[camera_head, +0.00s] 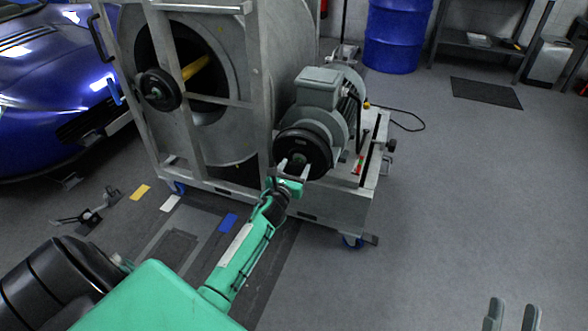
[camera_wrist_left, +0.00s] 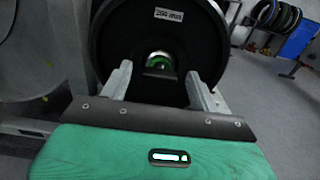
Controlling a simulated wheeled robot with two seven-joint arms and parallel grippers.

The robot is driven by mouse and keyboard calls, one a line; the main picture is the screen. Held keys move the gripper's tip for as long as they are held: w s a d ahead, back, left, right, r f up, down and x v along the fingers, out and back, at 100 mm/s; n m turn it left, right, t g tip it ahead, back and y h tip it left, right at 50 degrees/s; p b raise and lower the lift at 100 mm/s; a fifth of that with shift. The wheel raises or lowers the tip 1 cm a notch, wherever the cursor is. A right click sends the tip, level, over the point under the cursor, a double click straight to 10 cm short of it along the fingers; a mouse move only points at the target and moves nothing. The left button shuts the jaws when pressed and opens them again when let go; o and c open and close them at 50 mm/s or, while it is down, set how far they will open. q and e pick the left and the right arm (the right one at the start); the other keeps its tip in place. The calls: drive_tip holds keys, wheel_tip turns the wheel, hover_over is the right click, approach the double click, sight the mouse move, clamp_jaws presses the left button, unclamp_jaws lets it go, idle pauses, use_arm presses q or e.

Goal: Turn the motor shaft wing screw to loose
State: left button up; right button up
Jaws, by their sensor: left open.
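The grey electric motor (camera_head: 335,95) carries a black disc (camera_head: 303,148) on its near end. My left gripper (camera_head: 291,165) is open in front of the disc. In the left wrist view its fingertips (camera_wrist_left: 160,78) stand either side of the hub, with nothing visibly held. My right gripper (camera_head: 512,312) is open and empty at the lower right.
The motor stands on a wheeled grey cart (camera_head: 335,208) beside a large metal drum (camera_head: 232,130) in a frame. A blue car (camera_head: 50,85) is at the left, a blue barrel (camera_head: 398,38) behind. The floor at the right is clear apart from a dark mat (camera_head: 486,93).

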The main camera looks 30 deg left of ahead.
use_arm(q)
drive_tip(key=c, duration=1)
